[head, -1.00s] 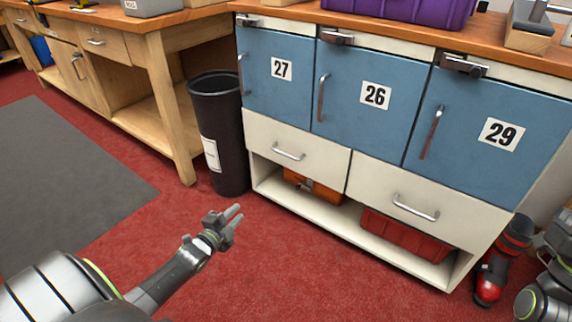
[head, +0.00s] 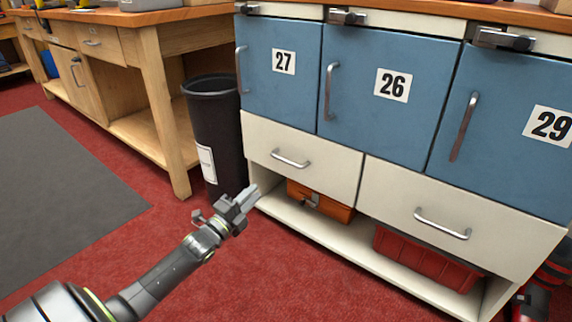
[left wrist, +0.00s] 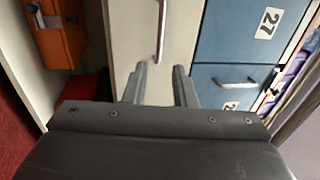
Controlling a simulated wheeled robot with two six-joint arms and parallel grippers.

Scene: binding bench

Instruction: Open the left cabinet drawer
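The left cabinet drawer (head: 330,178) is a white front with a silver bar handle (head: 291,159), below blue doors 27 and 26. It looks shut. My left gripper (head: 249,196) is in front of the cabinet's lower left corner in the head view, below and left of the handle. In the left wrist view, turned sideways, the two fingers of my left gripper (left wrist: 160,82) are apart with nothing between them. The drawer's handle (left wrist: 161,30) lies ahead of them, in line with the gap, and the drawer front (left wrist: 183,35) is behind it. My right gripper is not in view.
A black bin (head: 213,120) stands left of the cabinet, close to my left gripper. An orange box (head: 321,203) and a red bin (head: 425,262) sit on the open shelf below the drawers. The right drawer (head: 500,225) is shut. Red floor (head: 300,285) in front is clear.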

